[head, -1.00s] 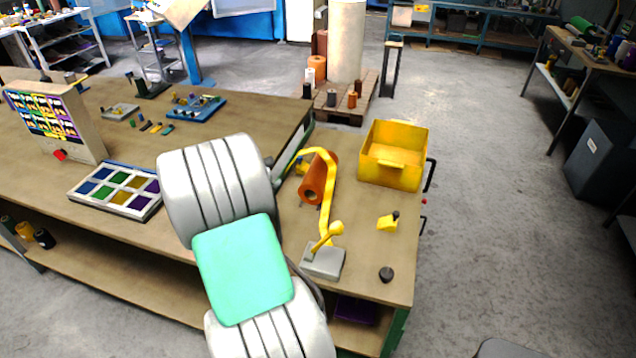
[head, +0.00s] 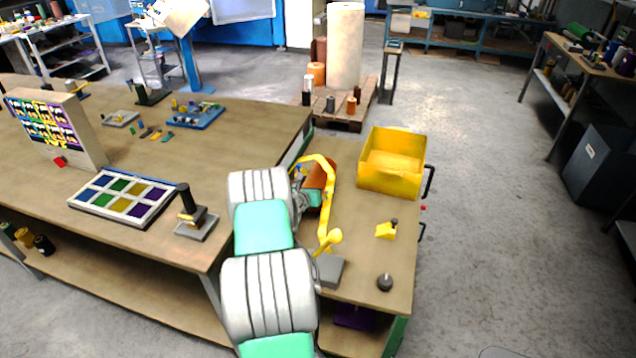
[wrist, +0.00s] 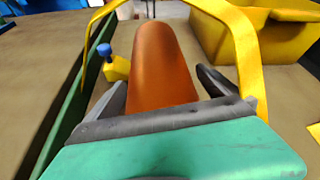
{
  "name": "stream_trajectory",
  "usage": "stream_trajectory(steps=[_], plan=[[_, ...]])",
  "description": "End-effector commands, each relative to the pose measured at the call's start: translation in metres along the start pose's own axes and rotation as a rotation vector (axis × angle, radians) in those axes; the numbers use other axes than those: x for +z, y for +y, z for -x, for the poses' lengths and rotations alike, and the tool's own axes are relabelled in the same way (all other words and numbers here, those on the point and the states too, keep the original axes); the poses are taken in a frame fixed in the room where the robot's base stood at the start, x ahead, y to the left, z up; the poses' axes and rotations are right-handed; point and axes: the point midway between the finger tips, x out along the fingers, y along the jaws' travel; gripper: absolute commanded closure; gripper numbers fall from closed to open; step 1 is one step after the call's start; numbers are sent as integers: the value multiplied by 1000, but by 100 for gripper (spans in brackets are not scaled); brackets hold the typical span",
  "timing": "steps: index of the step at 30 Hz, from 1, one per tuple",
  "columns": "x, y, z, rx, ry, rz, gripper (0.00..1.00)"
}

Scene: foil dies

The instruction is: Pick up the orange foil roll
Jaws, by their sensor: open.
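The orange foil roll (head: 320,176) lies on the right-hand bench, partly hidden in the head view by my gripper (head: 301,190) and a curved yellow bar (head: 330,200). In the wrist view the orange foil roll (wrist: 162,65) runs lengthwise away from me. My gripper (wrist: 163,85) is open, with one finger on each side of the roll's near end. The yellow bar (wrist: 243,45) arches over the roll and around my gripper. I cannot tell whether either finger touches the roll.
A yellow bin (head: 392,165) stands right of the roll. The bar's grey base (head: 330,270), a small yellow block (head: 386,230) and a dark knob (head: 385,283) are on the bench nearer me. A blue-knobbed yellow piece (wrist: 115,68) sits close left of the roll.

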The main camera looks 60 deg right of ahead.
Motion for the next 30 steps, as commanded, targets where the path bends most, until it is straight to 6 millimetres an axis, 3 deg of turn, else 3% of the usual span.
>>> stream_trajectory(steps=[4, 30], plan=[[0, 0, 0, 0, 0, -1, 3], [0, 0, 0, 0, 0, -1, 74]])
